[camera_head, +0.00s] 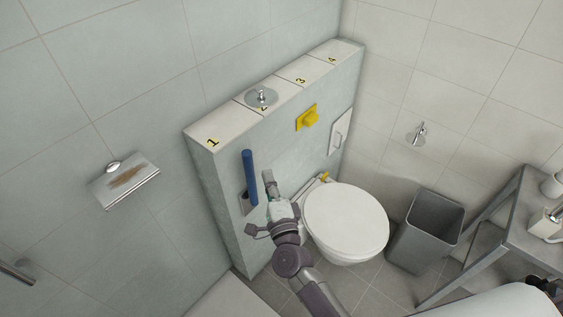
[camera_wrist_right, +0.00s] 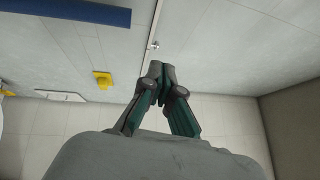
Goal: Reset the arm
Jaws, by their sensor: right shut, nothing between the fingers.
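My right gripper (camera_head: 267,180) reaches in from below in the head view, in front of the low wall and just left of the toilet (camera_head: 345,222). It is shut and empty; in the right wrist view its fingertips (camera_wrist_right: 161,72) meet. A blue cylindrical handle (camera_head: 249,178) stands upright at the wall just left of the gripper, and appears apart from it. The blue handle also shows at the top left of the right wrist view (camera_wrist_right: 65,10). My left gripper is not in view.
The ledge (camera_head: 215,137) has sections numbered 1 to 4 and a round metal fitting (camera_head: 261,97). A yellow fitting (camera_head: 307,118) is on its front. A grey bin (camera_head: 425,230) stands right of the toilet, beside a grey table (camera_head: 500,222). A paper holder (camera_head: 124,181) hangs at left.

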